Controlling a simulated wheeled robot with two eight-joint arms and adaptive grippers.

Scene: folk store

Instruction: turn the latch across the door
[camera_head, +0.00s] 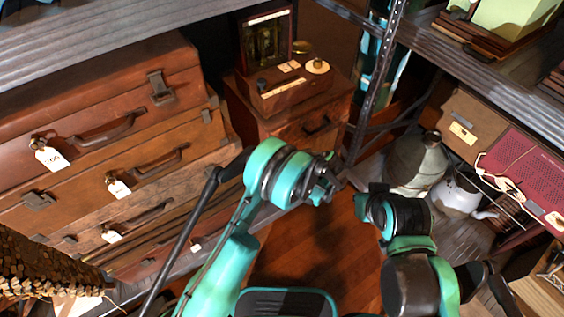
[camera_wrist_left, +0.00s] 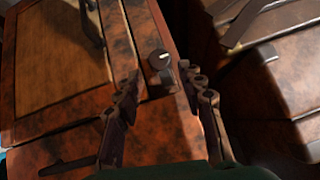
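In the left wrist view a small dark latch (camera_wrist_left: 158,60) with a pale mark on its round face sits on the reddish-brown wooden frame. It is beside the cabinet door (camera_wrist_left: 45,65), which has a lighter panel and a dark handle. My left gripper (camera_wrist_left: 160,80) is open, its fingertips to either side of the latch and apart from each other. I cannot tell whether they touch it. In the head view my left gripper (camera_head: 325,180) is in front of the small wooden cabinet (camera_head: 285,122); the latch cannot be made out there. My right gripper (camera_head: 372,203) is to the right, its fingers unclear.
Stacked brown suitcases (camera_head: 90,105) with tags stand at the left. A dark metal shelf post (camera_head: 375,80) rises right of the cabinet. A grey metal can (camera_head: 420,165), a white pot (camera_head: 458,193) and a red case (camera_head: 525,170) are at the right. Wooden floor shows between my arms.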

